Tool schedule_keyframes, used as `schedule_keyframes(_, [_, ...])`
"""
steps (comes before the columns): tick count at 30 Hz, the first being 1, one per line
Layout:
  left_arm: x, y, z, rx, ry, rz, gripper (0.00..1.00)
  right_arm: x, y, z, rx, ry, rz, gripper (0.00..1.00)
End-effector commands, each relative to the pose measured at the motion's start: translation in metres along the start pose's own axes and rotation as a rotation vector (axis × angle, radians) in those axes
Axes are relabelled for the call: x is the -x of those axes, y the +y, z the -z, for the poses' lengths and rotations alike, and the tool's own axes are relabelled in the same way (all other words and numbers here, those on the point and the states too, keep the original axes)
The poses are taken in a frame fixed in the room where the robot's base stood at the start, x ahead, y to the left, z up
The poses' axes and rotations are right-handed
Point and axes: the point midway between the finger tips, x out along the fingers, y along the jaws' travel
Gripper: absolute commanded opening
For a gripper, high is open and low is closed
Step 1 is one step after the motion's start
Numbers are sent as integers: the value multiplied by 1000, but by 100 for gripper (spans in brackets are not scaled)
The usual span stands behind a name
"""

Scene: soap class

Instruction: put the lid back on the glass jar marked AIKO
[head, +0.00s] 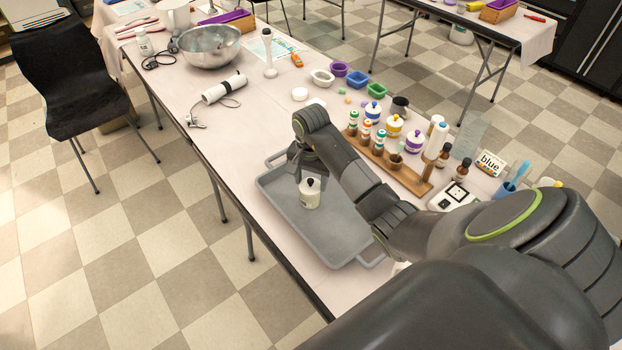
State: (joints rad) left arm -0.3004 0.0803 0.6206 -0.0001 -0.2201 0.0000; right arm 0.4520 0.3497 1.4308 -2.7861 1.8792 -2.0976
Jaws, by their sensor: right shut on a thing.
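A small cream-white jar (310,198) stands upright in the grey tray; any name on it is too small to read. A pale lid with a black knob (310,183) is at its top. I cannot tell whether the lid is fully seated. My right gripper (307,173) reaches down over the jar and is shut on the lid at its knob, the fingertips partly hidden by the wrist and dark against the tray. My left gripper is not in view.
The grey tray (335,238) has free room around the jar. A steel bowl (209,46) and white tool (224,87) lie farther back.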

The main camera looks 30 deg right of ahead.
Motion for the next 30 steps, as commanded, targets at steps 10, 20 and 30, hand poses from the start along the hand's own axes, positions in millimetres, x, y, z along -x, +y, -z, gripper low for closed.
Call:
schedule_keyframes(10, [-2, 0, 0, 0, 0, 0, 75, 0, 0, 0, 0, 0, 0, 33])
schedule_keyframes(20, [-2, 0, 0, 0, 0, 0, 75, 0, 0, 0, 0, 0, 0, 79])
schedule_keyframes(30, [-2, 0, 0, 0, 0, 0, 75, 0, 0, 0, 0, 0, 0, 100])
